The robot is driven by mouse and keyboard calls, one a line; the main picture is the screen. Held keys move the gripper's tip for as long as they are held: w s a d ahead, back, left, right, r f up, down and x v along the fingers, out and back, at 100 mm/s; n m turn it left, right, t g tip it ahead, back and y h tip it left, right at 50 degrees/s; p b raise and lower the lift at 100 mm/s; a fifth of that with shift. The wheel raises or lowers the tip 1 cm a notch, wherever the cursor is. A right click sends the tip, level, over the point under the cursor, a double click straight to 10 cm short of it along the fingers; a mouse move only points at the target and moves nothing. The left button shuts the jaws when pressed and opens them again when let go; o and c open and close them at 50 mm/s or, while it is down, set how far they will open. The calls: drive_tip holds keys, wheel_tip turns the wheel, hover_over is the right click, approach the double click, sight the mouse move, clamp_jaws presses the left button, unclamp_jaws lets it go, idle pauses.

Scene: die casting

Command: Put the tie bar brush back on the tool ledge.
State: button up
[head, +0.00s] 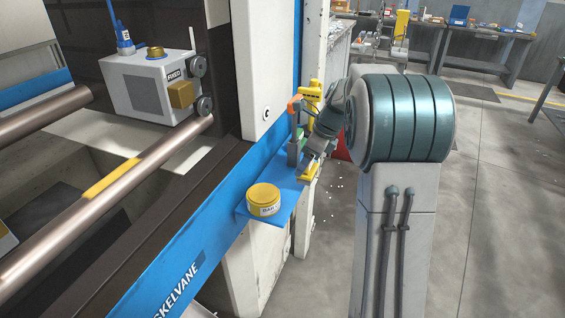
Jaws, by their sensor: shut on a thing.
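The tool ledge (286,208) is a small blue shelf on the side of the machine, in the middle of the head view. My gripper (303,150), with yellow parts, is over the far end of the ledge. A round yellow-lidded tin (264,200) stands on the near end of the ledge.
The blue machine rail (200,235) runs along the ledge's left side. A white machine post (316,50) rises behind the ledge. Open floor (490,200) lies to the right.

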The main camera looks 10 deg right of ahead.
drive_tip(key=w+a+f, duration=0.1)
drive_tip(key=a, duration=0.1)
drive_tip(key=w+a+f, duration=0.1)
drive_tip(key=a, duration=0.1)
drive_tip(key=w+a+p, duration=0.1)
drive_tip(key=shift+w+a+f, duration=0.35)
drive_tip(key=shift+a+f, duration=0.05)
drive_tip(key=shift+f, duration=0.35)
drive_tip(key=shift+f, duration=0.2)
drive_tip(key=o, duration=0.9)
drive_tip(key=shift+o, duration=0.2)
